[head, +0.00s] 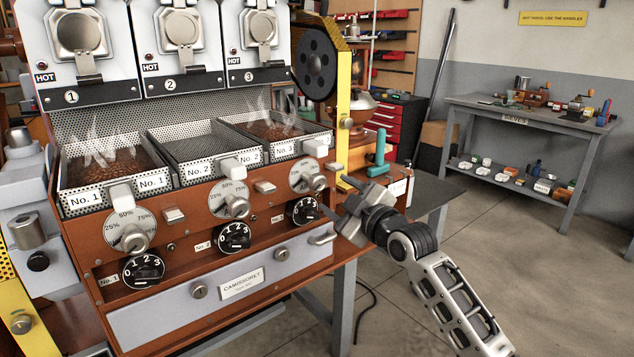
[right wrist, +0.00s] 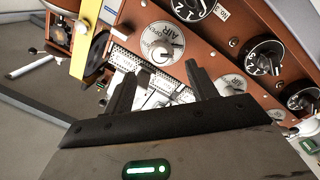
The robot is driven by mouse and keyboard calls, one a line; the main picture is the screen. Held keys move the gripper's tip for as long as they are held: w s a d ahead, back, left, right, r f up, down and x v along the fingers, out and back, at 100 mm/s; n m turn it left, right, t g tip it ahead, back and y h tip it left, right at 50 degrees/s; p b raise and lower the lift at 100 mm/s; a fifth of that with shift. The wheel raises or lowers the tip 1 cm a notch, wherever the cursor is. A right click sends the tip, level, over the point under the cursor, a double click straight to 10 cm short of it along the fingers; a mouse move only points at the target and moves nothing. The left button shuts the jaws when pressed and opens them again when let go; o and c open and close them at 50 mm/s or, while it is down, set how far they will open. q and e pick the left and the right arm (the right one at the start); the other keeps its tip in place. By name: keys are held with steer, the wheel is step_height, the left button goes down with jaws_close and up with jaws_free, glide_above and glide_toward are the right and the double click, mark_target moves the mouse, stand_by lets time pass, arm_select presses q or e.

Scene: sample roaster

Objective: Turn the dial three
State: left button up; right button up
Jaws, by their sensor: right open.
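The black numbered dial of unit three (head: 305,210) is on the right end of the roaster's brown front panel, below the silver air knob of unit three (head: 308,177). In the right wrist view the dial is cut by the top edge (right wrist: 193,7), and the air knob shows below and left of it (right wrist: 162,44). My right gripper (head: 332,212) is just right of the dial in the head view, apart from it as far as I can see. Its fingers (right wrist: 160,76) are open with nothing between them. My left gripper is not in view.
Dial two (head: 234,237) and dial one (head: 144,271) sit further left. A yellow post (head: 344,120) and a teal-handled part (head: 379,150) stand near my right gripper. The floor on the right is clear.

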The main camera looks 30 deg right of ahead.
mark_target(320, 184)
steer(key=w, duration=0.8)
steer(key=shift+w, duration=0.25)
steer(key=c, duration=1)
